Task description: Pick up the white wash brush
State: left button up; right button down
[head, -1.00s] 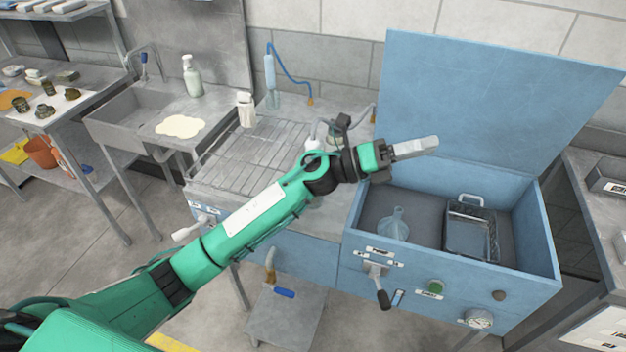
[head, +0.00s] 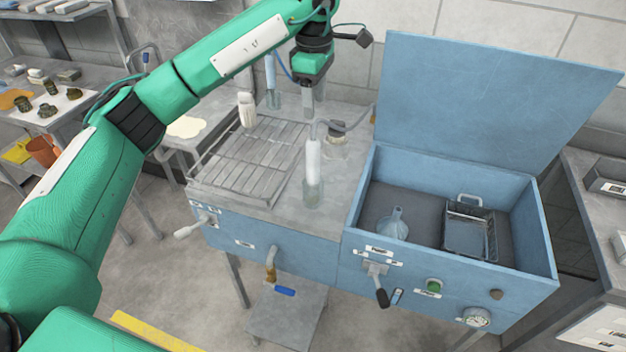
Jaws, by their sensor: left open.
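The white wash brush (head: 313,158) stands upright in a clear cup (head: 313,193) at the front right of the blue bench's grey top, with a grey hose curving from its upper end. My left gripper (head: 307,103) points down above the back of the bench top, behind and above the white brush and apart from it. It is open and empty; its fingers overlap in this view. My right gripper is not in view.
A wire rack (head: 250,160) covers the bench top's left part. A blue brush with a blue hose (head: 270,75) stands behind, and a white bottle-like item (head: 246,110) stands at the rack's back. The blue basin (head: 455,262) with its raised lid (head: 490,105) is at right.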

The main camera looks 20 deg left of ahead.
aim_at(313, 139)
pick_arm(q)
jog(key=f+p, duration=0.2)
jog(key=f, duration=0.6)
jog(key=shift+a, duration=0.2)
jog(key=shift+f+p, duration=0.5)
jog(key=shift+p, duration=0.15)
notch_tip(313, 139, down, 4)
jog(key=shift+w+p, duration=0.15)
jog(key=shift+p, duration=1.05)
jog(key=shift+f, duration=0.3)
grip_shut()
